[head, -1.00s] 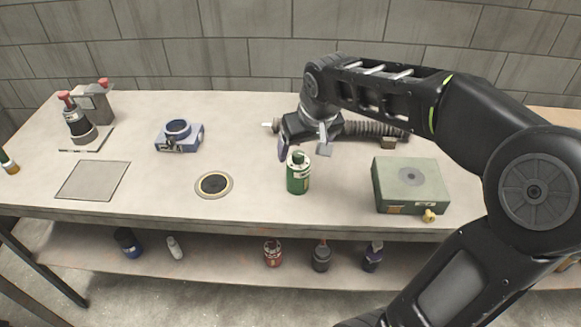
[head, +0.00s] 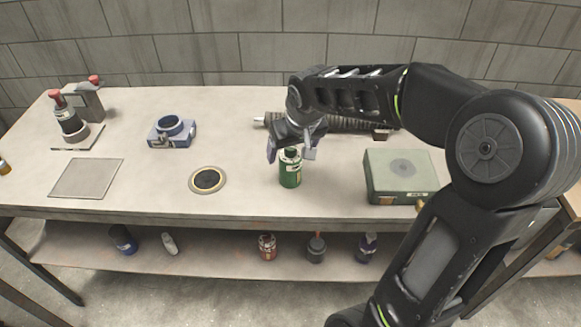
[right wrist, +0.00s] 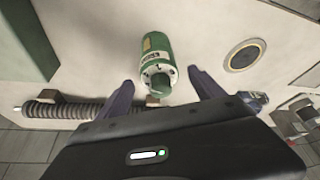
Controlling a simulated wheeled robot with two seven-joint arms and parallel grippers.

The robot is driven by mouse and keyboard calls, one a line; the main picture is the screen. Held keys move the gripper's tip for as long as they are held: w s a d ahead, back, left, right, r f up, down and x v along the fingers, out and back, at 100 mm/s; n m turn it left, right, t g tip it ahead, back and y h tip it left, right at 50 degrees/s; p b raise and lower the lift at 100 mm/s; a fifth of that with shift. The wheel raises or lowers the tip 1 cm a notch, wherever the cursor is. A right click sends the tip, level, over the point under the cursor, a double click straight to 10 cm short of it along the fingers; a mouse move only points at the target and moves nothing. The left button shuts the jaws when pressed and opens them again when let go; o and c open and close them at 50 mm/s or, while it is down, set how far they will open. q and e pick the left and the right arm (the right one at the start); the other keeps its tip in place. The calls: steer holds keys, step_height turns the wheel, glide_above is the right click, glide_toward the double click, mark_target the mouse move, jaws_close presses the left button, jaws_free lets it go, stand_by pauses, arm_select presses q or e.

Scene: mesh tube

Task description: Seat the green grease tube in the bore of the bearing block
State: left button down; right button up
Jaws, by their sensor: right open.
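The green grease tube (head: 290,170) stands upright on the bench in the head view, right of the middle. It also shows in the right wrist view (right wrist: 157,62), beyond and between the fingertips. My right gripper (head: 291,154) is open at the tube's upper part, with a finger on each side; in the right wrist view its two fingers (right wrist: 160,82) are apart, and I see no grip on the tube. The blue bearing block (head: 172,142) with its round ring-shaped bore facing up sits on the bench to the left; the bore looks empty. My left gripper is out of view.
A green box (head: 400,180) stands right of the tube. A ribbed hose-like shaft (head: 345,125) lies behind. A dark round disc (head: 208,180) and a grey plate (head: 87,178) lie left. A red-knobbed press (head: 70,122) stands far left. Several bottles stand on the lower shelf.

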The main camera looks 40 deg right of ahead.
steer(key=x, duration=0.3)
steer(key=shift+f, duration=0.1)
stand_by(0.4)
steer(key=c, duration=1.6)
steer(key=shift+w, duration=0.1)
step_height(320, 180, up, 10)
steer(key=shift+r, duration=0.1)
